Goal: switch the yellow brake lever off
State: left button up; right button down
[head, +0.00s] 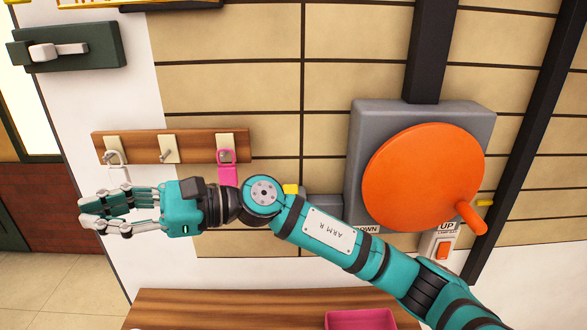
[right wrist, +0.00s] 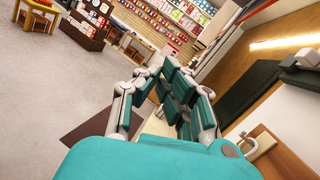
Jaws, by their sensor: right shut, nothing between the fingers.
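A large orange crank wheel (head: 420,175) with a peg handle is mounted on a grey box (head: 365,125) on the wall. A small yellow piece (head: 291,189) shows just above my right arm, beside a grey bar left of the box. My right gripper (head: 86,213) is shut and empty, well left of both, below the hook rail. Its fingers also show in the right wrist view (right wrist: 162,68). My left gripper is not in view.
A wooden hook rail (head: 190,147) carries a white item (head: 116,160) and a pink tag (head: 227,168). A rocker switch (head: 441,248) is at the lower right under an "UP" label. A wooden surface (head: 220,310) with a pink tray (head: 362,319) lies below my right arm.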

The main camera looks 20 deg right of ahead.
jog(key=w+d+f+n+h, duration=0.5)
jog(key=d+n+h, duration=0.35)
jog(key=h, duration=0.25)
jog(key=w+d+r+t+h, duration=0.1)
jog(key=d+r+h, duration=0.2)
jog(key=d, duration=0.4)
jog(key=w+d+r+n+t+h, duration=0.1)
jog(key=w+d+r+h, duration=0.1)
jog(key=d, duration=0.5)
jog(key=w+d+r+t+h, duration=0.1)
jog(key=w+d+r+h, duration=0.1)
jog(key=d+r+h, duration=0.2)
jog(key=d, duration=0.3)
jog(key=shift+r+n+t, duration=0.35)
jog(key=shift+t, duration=0.05)
jog(key=p+x, duration=0.2)
jog(key=x, duration=0.8)
